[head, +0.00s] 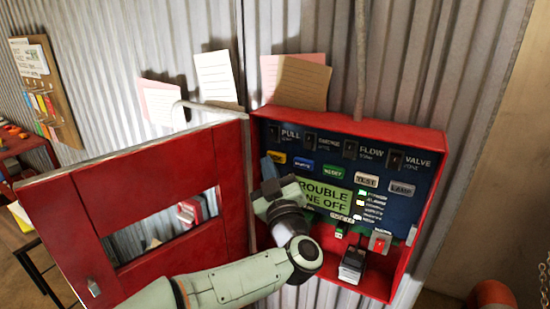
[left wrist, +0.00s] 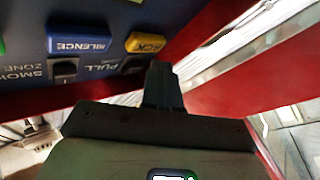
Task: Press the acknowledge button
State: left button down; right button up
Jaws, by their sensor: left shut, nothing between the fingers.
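The acknowledge button is the yellow button marked ACK (left wrist: 146,42) on the dark blue panel (head: 420,172) inside the open red box. In the head view the yellow button (head: 278,156) is at the panel's upper left, beside the blue SILENCE button (head: 304,164). My left gripper (head: 268,168) is shut and empty, its tip just below and left of the yellow button. In the left wrist view the shut fingers (left wrist: 162,85) point toward the yellow button's lower edge. I cannot tell whether they touch the panel. My right gripper is not in view.
The red box door (head: 150,190), with a window opening, stands open at the left, close to my left arm. The box's red side walls border the panel. A green RESET button (head: 333,171) and a display (head: 324,196) are nearby. Paper notes (head: 215,77) hang above.

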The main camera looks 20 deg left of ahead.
pick_arm(q)
jog(key=shift+w, duration=0.15)
dwell(0.3)
jog(key=shift+w, duration=0.35)
jog(key=shift+w+d+p, duration=0.15)
jog(key=shift+w+p, duration=0.3)
dwell(0.6)
dwell(0.4)
jog(key=shift+s+b, duration=0.65)
jog(key=shift+s, duration=0.35)
jog(key=shift+w, duration=0.1)
